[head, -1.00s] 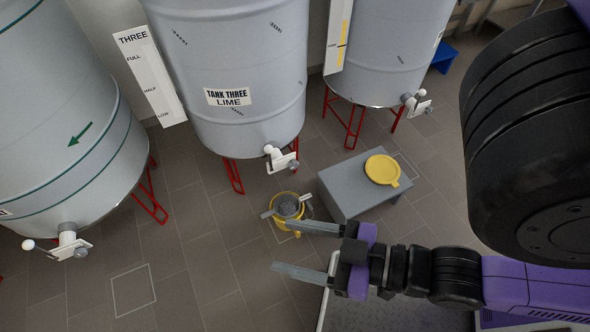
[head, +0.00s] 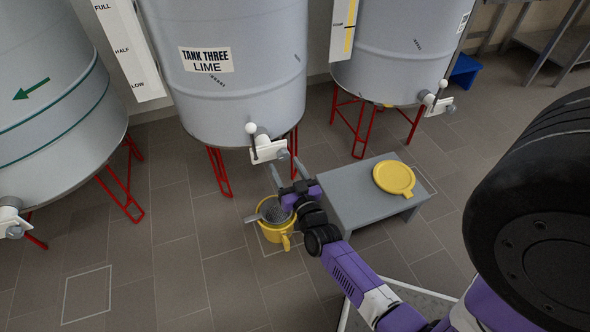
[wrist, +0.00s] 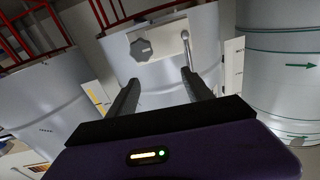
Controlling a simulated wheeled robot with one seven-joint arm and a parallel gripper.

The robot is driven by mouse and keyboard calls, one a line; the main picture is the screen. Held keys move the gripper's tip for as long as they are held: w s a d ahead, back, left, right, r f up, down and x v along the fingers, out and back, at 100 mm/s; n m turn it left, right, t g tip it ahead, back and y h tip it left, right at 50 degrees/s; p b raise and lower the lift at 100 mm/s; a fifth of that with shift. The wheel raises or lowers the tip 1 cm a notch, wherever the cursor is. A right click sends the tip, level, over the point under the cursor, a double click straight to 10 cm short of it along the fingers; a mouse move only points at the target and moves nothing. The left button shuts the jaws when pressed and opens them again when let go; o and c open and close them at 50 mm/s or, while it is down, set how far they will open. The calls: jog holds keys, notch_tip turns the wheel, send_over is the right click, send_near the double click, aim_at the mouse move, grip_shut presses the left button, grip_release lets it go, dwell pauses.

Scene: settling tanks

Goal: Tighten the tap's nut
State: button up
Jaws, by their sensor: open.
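The tap (head: 262,143) sits low on the front of tank three (head: 235,90), with a white plate and a ball-ended lever. A grey lobed nut (head: 283,154) is at the plate's right end in the head view. In the wrist view the nut (wrist: 140,48) is at the plate's left and the lever (wrist: 187,48) at its right. My gripper (head: 284,173) is open and empty, just below the tap in the head view. In the wrist view my gripper (wrist: 160,80) points at the plate, with the nut ahead near the left finger. Contact cannot be told.
A yellow bucket (head: 277,233) with grey contents stands on the floor below the tap. A grey low table (head: 350,200) with a yellow lid (head: 394,178) is to the right. Red tank legs (head: 219,170) stand nearby. Open floor lies left of the bucket.

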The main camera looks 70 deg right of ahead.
aim_at(284, 156)
jog(key=shift+g, duration=0.5)
jog(key=d+f+b, duration=0.1)
jog(key=d, duration=0.1)
jog(key=w+d+f+b, duration=0.1)
jog(key=d, duration=0.1)
jog(key=w+d+f, duration=0.1)
jog(key=d, duration=0.1)
jog(key=shift+w+d+f+b, duration=0.1)
jog(key=shift+w+f+b, duration=0.15)
jog(key=shift+b, duration=0.15)
jog(key=shift+w+d+r, duration=0.15)
jog(key=shift+w+d, duration=0.1)
jog(key=shift+d, duration=0.05)
jog(key=shift+c, duration=0.2)
grip_shut()
